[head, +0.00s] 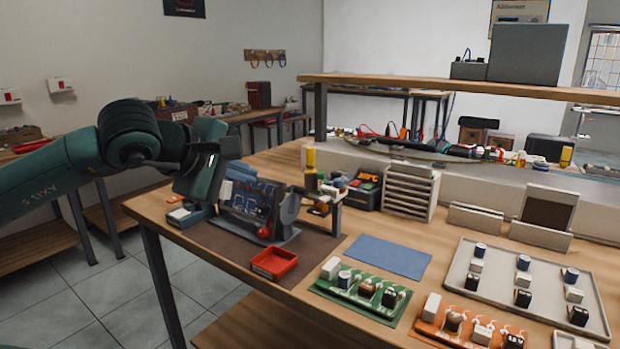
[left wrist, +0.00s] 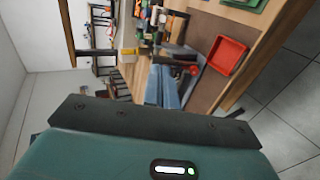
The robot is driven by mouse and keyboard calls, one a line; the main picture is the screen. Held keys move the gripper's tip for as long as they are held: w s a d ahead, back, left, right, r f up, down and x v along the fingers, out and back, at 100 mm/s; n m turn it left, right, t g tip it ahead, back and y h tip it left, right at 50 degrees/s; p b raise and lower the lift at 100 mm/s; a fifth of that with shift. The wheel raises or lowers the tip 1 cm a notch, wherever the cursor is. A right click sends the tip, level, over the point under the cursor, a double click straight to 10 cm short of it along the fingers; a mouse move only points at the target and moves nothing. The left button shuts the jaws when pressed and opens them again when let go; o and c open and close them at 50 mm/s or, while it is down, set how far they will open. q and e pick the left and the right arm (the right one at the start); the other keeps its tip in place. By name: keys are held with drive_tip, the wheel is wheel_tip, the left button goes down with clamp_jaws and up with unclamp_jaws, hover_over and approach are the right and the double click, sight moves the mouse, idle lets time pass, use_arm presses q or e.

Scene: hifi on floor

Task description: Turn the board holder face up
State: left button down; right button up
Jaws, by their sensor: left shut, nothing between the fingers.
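The board holder (head: 287,214) stands on a brown mat near the left end of the workbench. It has a grey base and side arm and a red knob. A blue circuit board (head: 250,197) sits in it, steeply tilted, with one face toward the head camera. My left gripper (head: 204,178) is just left of the holder, close to the board's left edge; I cannot tell whether it touches. My right gripper is not in view.
A red tray (head: 274,263) lies in front of the holder. A blue mat (head: 388,256), a green board (head: 360,296), an orange board (head: 466,325) and a grey parts tray (head: 530,282) lie to the right. A screwdriver rack (head: 325,185) stands close behind the holder.

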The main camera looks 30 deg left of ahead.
use_arm(q)
approach(299, 189)
drive_tip(key=x, duration=0.6)
drive_tip(key=shift+w+f, duration=0.25)
drive_tip(key=shift+w, duration=0.1)
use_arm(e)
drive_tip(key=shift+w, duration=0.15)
use_arm(q)
drive_tip(key=shift+r, duration=0.1)
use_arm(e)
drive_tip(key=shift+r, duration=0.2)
